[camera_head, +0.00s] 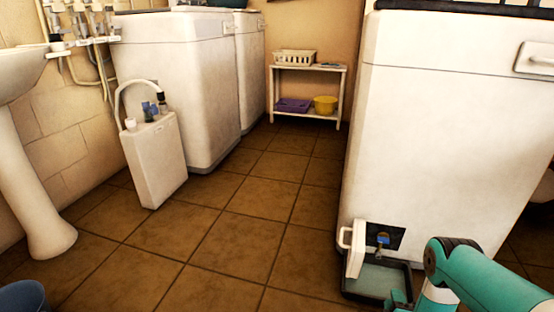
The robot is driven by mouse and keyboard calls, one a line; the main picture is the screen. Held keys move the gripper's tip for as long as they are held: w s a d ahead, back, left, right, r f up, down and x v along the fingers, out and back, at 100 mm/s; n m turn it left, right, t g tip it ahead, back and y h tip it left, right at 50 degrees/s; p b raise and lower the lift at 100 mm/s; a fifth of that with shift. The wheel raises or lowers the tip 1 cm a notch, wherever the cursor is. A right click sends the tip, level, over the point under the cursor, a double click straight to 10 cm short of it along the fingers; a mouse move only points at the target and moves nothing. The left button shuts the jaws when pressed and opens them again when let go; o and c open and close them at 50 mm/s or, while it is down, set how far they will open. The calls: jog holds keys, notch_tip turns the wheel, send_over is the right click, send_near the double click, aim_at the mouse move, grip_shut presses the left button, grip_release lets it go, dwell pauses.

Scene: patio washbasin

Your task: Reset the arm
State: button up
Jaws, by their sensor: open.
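My arm (485,279), teal with a dark joint cap, enters at the lower right. A white link of it runs down out of the picture, and a small teal part shows at the bottom edge. The fingertips of my gripper are not visible; they lie below the frame or are hidden. The arm is in front of a white appliance (450,120) on the right. At the appliance's base a small hatch (355,249) stands open, showing a dark recess with a blue part (383,239). A dark-rimmed shallow tray (378,279) with greenish contents lies on the floor below it.
A white canister (155,162) with a hose stands before white appliances (180,85) on the left. A pedestal basin (32,195) and blue bucket (22,297) are at far left. A white shelf (307,93) stands at the back. The tiled floor (235,240) between is clear.

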jog(key=w+a+r+m+g+y, duration=0.2)
jog(key=w+a+r+y, duration=0.3)
jog(key=w+r, duration=0.65)
jog(key=s+a+r+m+g+y, duration=0.1)
jog(key=a+r+g, duration=0.1)
jog(key=a+r, duration=0.55)
jog(key=a+r+m+g+y, duration=0.1)
jog(key=a+r+g+y, duration=0.2)
jog(key=r, duration=0.7)
jog(key=s+a+r+m+g, duration=0.1)
jog(key=s+a+r+g, duration=0.15)
jog(key=s+r, duration=0.45)
jog(key=s+a+r+g, duration=0.2)
jog(key=s+a+r, duration=0.2)
jog(key=s+r, duration=0.35)
jog(key=s+d+r+m+g+h+p, duration=0.15)
jog(key=s+r, duration=0.25)
jog(key=s, duration=0.7)
jog(key=s+r+g, duration=0.3)
jog(key=s, duration=0.7)
notch_tip(320, 180, up, 38)
jog(key=p, duration=3.7)
jog(key=shift+s+p, duration=0.35)
jog(key=shift+d, duration=0.1)
